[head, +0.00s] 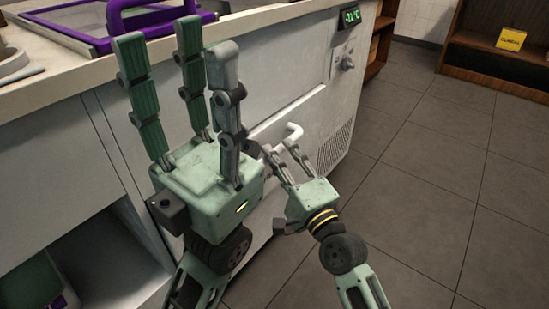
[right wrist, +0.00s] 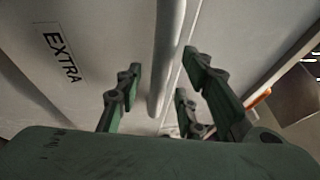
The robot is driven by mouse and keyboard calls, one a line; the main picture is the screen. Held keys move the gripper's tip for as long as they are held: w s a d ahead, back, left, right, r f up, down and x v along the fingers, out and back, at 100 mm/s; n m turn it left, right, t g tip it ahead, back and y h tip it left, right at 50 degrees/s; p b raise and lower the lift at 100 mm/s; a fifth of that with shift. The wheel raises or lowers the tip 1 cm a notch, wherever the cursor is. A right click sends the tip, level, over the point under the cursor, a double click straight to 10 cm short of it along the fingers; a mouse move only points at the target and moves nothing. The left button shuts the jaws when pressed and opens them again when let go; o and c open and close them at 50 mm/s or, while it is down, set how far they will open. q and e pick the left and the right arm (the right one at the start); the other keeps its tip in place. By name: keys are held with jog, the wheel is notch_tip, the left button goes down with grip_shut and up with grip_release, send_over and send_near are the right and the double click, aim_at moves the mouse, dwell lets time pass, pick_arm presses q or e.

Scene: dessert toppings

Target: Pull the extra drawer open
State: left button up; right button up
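The extra drawer (right wrist: 110,40) has a pale front with a black "EXTRA" label (right wrist: 62,54) in the right wrist view. Its bar handle (right wrist: 167,60) runs into the space between my right gripper's fingers; it also shows as a white handle (head: 291,136) in the head view. My right gripper (right wrist: 165,95) is open, with visible gaps between its fingers and the handle. In the head view, the right gripper (head: 278,157) is at the cabinet front by the handle. My left gripper (head: 178,50) is open and empty, fingers pointing up, in front of the counter, hiding part of the cabinet.
The counter top (head: 265,22) holds a purple-framed tray (head: 60,38) at the left. A temperature display (head: 350,17) and a knob (head: 348,62) are on the cabinet's right end. An open compartment (head: 90,255) is at lower left. The tiled floor (head: 430,170) on the right is clear.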

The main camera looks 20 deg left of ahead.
jog(key=shift+x, duration=1.25)
grip_shut()
jog(key=shift+f, duration=0.1)
